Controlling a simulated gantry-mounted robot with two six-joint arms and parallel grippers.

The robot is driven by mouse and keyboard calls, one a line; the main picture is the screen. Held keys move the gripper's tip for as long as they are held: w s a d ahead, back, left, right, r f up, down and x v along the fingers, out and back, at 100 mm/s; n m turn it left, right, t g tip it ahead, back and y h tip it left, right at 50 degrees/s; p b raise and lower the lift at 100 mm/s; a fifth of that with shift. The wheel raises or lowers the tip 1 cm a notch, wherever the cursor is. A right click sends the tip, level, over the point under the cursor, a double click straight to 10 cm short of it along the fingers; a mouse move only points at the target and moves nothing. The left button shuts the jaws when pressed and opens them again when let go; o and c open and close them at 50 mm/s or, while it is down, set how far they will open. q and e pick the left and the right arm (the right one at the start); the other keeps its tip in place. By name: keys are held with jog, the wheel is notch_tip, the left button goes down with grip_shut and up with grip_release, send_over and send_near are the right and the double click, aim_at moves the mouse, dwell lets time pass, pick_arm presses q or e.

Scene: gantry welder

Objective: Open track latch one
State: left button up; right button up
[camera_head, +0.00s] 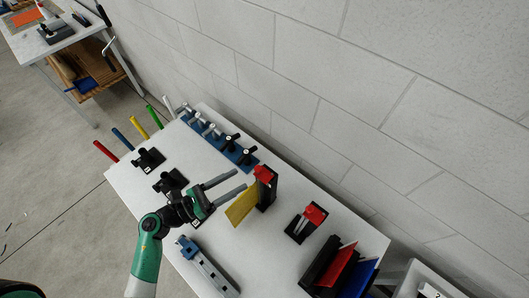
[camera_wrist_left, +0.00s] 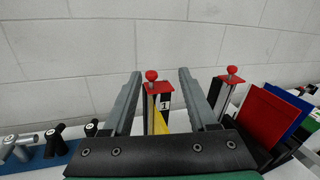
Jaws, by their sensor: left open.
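Track latch one is a dark upright block with a red plate and a round red knob (camera_head: 264,173) on top. In the left wrist view the latch (camera_wrist_left: 159,88) carries a label "1" and stands between my fingers in the picture. A yellow panel (camera_head: 241,207) leans beside it and shows as a thin yellow strip in the wrist view (camera_wrist_left: 160,121). My left gripper (camera_head: 240,180) is open and empty, its fingers pointing at the latch from the left, with a small gap to the red top. My right gripper is not in view.
A second red-topped latch (camera_head: 313,215) stands to the right. Beyond it is a black rack with red (camera_head: 341,264) and blue panels. A blue valve strip (camera_head: 218,141) runs along the wall side. A blue-grey fixture (camera_head: 208,266) lies near the front edge. Black clamps (camera_head: 170,182) stand left.

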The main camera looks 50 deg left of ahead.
aim_at(258, 168)
pick_arm(q)
notch_tip(258, 168, down, 3)
jog(key=s+n+y, duration=0.1)
jog(key=s, duration=0.1)
jog(key=shift+n+y, duration=0.3)
jog(key=w, duration=1.1)
jog(key=shift+d, duration=0.25)
grip_shut()
